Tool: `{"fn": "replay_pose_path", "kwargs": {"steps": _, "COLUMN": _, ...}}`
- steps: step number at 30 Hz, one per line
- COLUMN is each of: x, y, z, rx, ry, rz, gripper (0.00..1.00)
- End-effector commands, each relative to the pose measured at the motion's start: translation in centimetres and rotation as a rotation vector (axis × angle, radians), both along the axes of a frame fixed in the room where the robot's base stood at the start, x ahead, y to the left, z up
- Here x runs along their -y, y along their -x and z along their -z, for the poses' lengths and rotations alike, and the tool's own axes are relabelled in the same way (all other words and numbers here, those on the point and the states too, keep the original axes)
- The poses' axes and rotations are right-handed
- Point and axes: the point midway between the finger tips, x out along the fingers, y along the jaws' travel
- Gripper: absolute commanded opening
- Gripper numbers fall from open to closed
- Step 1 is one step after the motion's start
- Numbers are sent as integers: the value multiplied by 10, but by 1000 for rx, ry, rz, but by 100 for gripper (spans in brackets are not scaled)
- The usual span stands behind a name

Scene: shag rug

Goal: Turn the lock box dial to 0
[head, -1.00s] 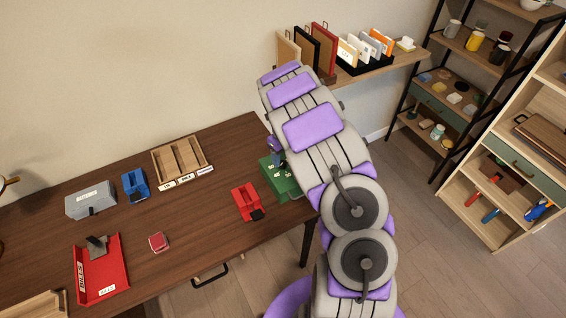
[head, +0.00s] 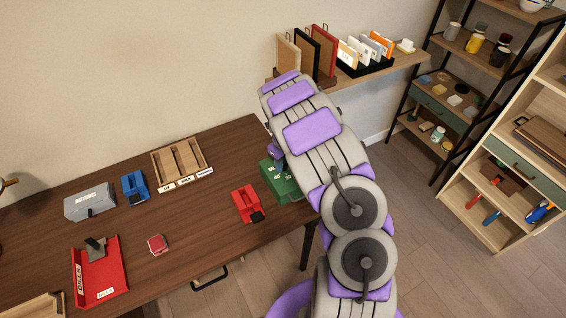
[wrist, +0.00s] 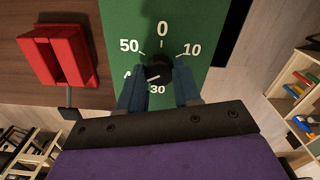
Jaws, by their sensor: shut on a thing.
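The lock box is green (head: 282,184) and stands at the right end of the desk in the head view, partly covered by my arm. In the wrist view its green face (wrist: 120,25) fills the upper middle, with white 0 at the top, 10 at right, 50 at left and 30 at the bottom. A number at lower left is mostly hidden. The black dial (wrist: 158,66) sits amid these numbers. My gripper (wrist: 160,76) is shut on the dial, one dark blue finger on each side. A pale mark shows low on the dial, but its exact heading is unclear.
A red stapler-like object (head: 247,202) lies just left of the box. A blue one (head: 134,186), a grey case (head: 90,202), a wooden tray (head: 181,158) and a red tray (head: 100,285) are farther left. A wall shelf (head: 375,68) is behind my arm.

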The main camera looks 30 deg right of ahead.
Motion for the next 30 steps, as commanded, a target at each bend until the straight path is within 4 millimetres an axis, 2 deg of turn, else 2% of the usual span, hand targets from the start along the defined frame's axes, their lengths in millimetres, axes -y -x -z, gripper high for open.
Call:
{"fn": "replay_pose_path", "kwargs": {"steps": 1, "x": 0, "y": 0, "z": 0, "rx": 1, "ry": 1, "rz": 0, "gripper": 17}}
{"fn": "replay_pose_path", "kwargs": {"steps": 6, "x": 0, "y": 0, "z": 0, "rx": 1, "ry": 1, "rz": 0, "gripper": 2}}
{"fn": "replay_pose_path", "kwargs": {"steps": 17, "x": 0, "y": -1, "z": -1, "rx": 1, "ry": 0, "rz": -67, "gripper": 2}}
{"fn": "replay_pose_path", "kwargs": {"steps": 30, "x": 0, "y": -1, "z": -2, "rx": 0, "ry": -2, "rz": -422, "gripper": 2}}
